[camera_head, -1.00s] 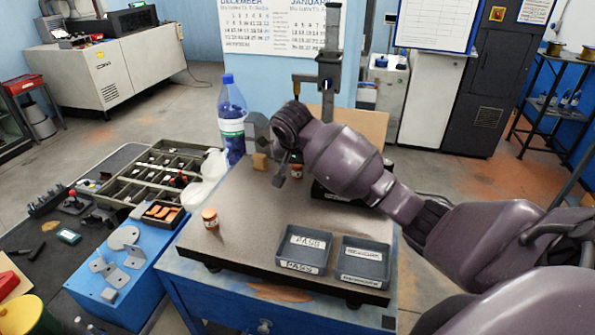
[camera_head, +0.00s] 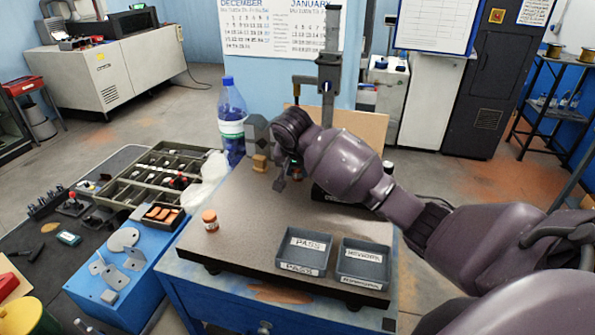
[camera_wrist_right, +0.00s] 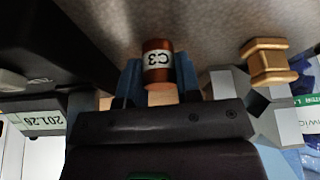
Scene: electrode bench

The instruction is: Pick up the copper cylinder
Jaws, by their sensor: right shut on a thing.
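A copper cylinder with a white "C3" label (camera_wrist_right: 158,65) sits between the two blue fingers of my right gripper (camera_wrist_right: 155,82) in the wrist view. The fingers touch it on both sides. In the head view the right gripper (camera_head: 288,178) is low over the back of the grey bench plate, and its fingers mostly hide this cylinder. I cannot tell whether the cylinder is clear of the plate. A second copper cylinder with a white label (camera_head: 210,220) stands upright at the plate's left side. My left gripper is not in view.
The height gauge (camera_head: 328,75) and a dark display unit (camera_wrist_right: 40,118) are close by. PASS (camera_head: 303,252) and second (camera_head: 362,265) trays lie in front. The plate's middle is clear.

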